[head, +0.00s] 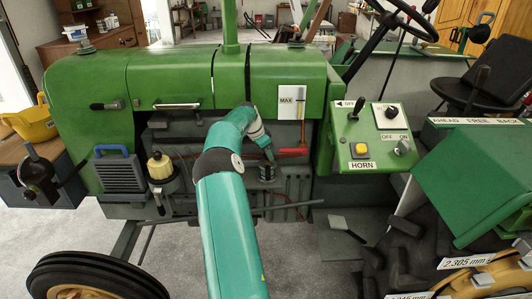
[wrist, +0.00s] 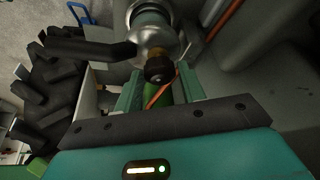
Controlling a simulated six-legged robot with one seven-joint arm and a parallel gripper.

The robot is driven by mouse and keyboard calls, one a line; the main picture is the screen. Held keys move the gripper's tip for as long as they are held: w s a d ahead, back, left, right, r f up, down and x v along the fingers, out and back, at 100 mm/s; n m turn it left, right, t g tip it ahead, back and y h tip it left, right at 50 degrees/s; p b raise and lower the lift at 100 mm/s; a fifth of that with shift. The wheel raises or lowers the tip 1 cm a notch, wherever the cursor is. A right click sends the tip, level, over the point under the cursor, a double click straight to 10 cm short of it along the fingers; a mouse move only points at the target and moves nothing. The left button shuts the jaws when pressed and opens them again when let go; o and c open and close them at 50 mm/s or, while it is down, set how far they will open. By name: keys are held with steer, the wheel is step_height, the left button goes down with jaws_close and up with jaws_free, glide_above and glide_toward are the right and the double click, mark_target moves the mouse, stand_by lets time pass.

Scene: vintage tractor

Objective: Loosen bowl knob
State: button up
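The bowl knob (wrist: 160,68) is a small dark brown knob with a lighter band, on the end of a shiny round metal bowl fitting (wrist: 152,38). In the wrist view my gripper (wrist: 161,88) is open, with one green finger on each side of the knob's line. The knob sits near the fingertips, between them in the picture; I cannot tell whether they touch it. In the head view my gripper (head: 269,154) is at the tractor's engine side, by a small dark cylinder (head: 267,173). The knob itself is not clear there.
A red lever (head: 291,151) is just right of my gripper.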

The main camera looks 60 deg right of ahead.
steer(key=c, duration=0.6)
steer(key=shift+o, duration=0.2)
steer(key=shift+n, duration=0.3)
steer(key=n+t, duration=0.1)
steer(key=n, duration=0.2)
steer(key=shift+s+a, duration=0.1)
steer(key=shift+s, duration=0.05)
steer(key=shift+s+n+t+h, duration=0.15)
steer(key=shift+n+t, duration=0.35)
steer(key=shift+n, duration=0.5)
steer(key=shift+w+n+t+h, duration=0.15)
steer(key=shift+n+t, duration=0.35)
steer(key=shift+n, duration=0.5)
steer(key=o, duration=1)
steer(key=shift+c, duration=0.2)
steer(key=shift+s, duration=0.1)
